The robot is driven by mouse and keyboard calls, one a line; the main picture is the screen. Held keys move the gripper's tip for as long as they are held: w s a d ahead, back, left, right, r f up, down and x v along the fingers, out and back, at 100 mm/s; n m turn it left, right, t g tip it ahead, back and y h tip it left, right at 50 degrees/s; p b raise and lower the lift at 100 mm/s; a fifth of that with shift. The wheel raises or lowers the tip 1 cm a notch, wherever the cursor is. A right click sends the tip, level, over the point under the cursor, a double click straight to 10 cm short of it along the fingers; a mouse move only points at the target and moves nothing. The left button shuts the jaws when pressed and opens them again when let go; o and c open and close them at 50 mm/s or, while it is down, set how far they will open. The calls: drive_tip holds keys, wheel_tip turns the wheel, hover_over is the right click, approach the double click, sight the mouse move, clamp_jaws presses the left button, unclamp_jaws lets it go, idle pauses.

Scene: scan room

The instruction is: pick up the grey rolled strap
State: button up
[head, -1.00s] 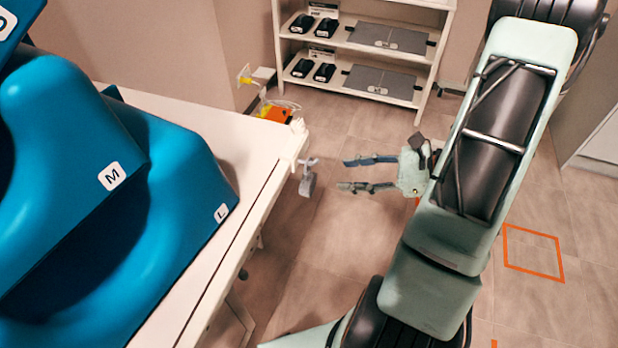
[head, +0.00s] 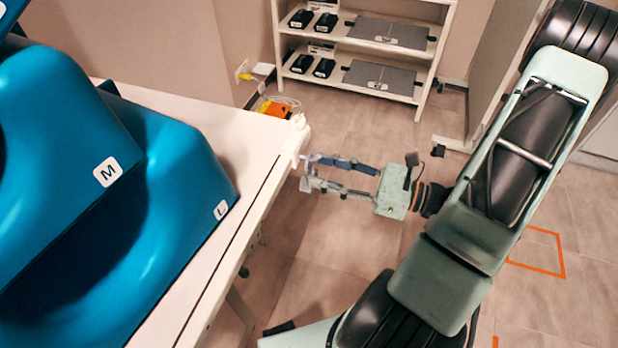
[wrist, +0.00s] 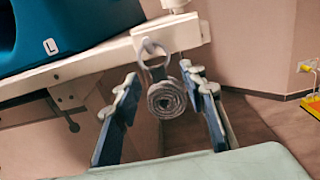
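The grey rolled strap (wrist: 166,98) hangs by a ring (wrist: 153,50) from a bracket at the end of the table, its spiral end facing the wrist view. In the head view the strap (head: 306,184) is small and partly covered by my fingertips. My gripper (head: 309,171) is open at the table's end, fingers pointing left. In the wrist view the fingers of my gripper (wrist: 160,86) stand on both sides of the roll, with a visible gap on each side. How far the roll reaches in between the fingers is hard to tell.
The white table (head: 262,150) carries blue cushions (head: 180,170) marked M and L. A white shelf (head: 385,50) with black items stands at the back. An orange-yellow item (head: 276,108) lies beyond the table's end.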

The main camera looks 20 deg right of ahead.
sight(311, 167)
drive_tip(key=shift+x, duration=1.95)
drive_tip(key=shift+s+f, duration=0.15)
clamp_jaws()
drive_tip(key=shift+s+d+r, duration=0.1)
drive_tip(key=shift+d+r, duration=0.1)
drive_tip(key=shift+r, duration=0.15)
drive_tip(key=s+d+r+p, duration=0.7)
drive_tip(key=s+d, duration=0.1)
drive_tip(key=d, duration=0.3)
